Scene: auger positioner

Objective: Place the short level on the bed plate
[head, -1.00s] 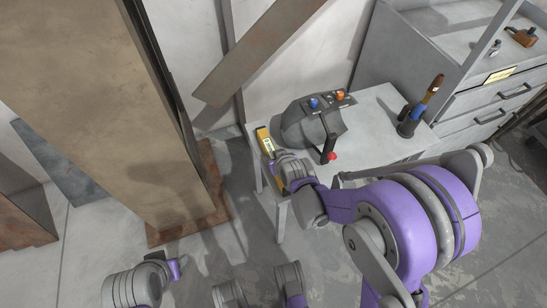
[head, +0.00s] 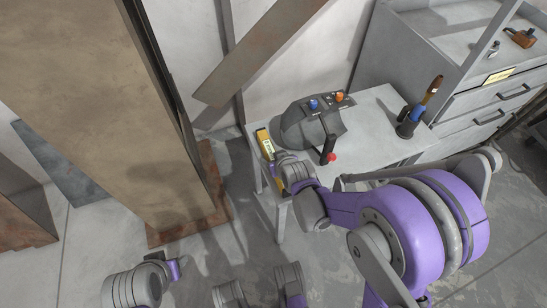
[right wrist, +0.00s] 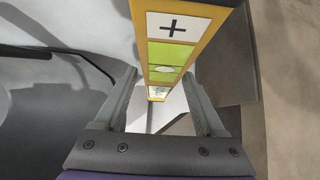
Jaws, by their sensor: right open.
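The short level (head: 263,140) is a yellow bar with a pale green label at the left edge of a small grey table. In the right wrist view the level (right wrist: 178,50) runs away from me between the two fingers, with a plus sign and green panels on its face. My right gripper (right wrist: 162,108) is open around it, with gaps visible beside the bar. In the head view my right gripper (head: 278,168) is at the level's near end, partly hidden by its own wrist. A left arm end (head: 172,269) shows low at left; its jaws are unclear. I cannot identify a bed plate.
A grey control box (head: 311,124) with knobs and a red-tipped lever (head: 329,152) stands just right of the level. A tall brown column (head: 110,110) stands left; drawers (head: 500,105) stand right.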

